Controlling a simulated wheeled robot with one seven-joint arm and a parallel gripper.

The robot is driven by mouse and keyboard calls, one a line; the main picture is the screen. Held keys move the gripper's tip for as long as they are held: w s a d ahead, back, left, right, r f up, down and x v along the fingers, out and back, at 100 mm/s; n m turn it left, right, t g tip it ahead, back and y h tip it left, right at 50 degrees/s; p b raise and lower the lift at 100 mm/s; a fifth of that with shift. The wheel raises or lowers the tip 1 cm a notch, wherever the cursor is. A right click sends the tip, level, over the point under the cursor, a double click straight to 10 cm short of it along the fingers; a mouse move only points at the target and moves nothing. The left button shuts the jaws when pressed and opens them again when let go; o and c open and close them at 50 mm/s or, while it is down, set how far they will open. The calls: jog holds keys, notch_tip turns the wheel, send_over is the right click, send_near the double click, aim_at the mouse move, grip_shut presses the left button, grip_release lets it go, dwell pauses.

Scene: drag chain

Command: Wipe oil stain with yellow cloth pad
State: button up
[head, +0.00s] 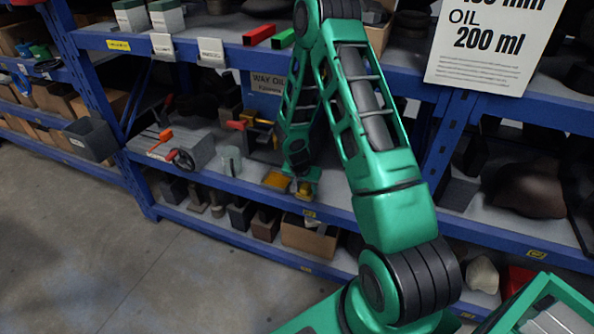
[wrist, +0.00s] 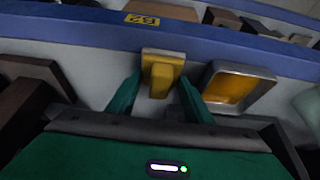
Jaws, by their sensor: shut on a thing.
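The yellow cloth pad (wrist: 163,56) is a flat yellow piece with a block-like grip on top, near the shelf's front edge. My gripper (wrist: 160,82) has its green fingers on either side of the grip and is shut on it. In the head view my gripper (head: 303,178) reaches down to the middle shelf, with the pad (head: 304,191) under it. Whether the pad touches the shelf is hard to tell. No oil stain can be made out clearly; the area under the pad is hidden.
A shallow metal tray with an amber inside (wrist: 236,90) lies close right of the pad in the wrist view; it also shows in the head view (head: 276,180). A grey cylinder (head: 231,160) and a red-handled vise (head: 185,155) stand left. The upper shelf (head: 225,50) hangs above.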

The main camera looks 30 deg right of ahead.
jog(key=shift+w+a, duration=0.25)
jog(key=shift+w, duration=0.1)
jog(key=shift+w+r, duration=0.15)
jog(key=shift+w, duration=0.05)
notch_tip(320, 180, up, 2)
jog(key=shift+s+a+r, duration=0.1)
jog(key=shift+s+r, duration=0.05)
jog(key=shift+r, duration=0.35)
jog(key=shift+a+r, duration=0.1)
jog(key=shift+r, duration=2.2)
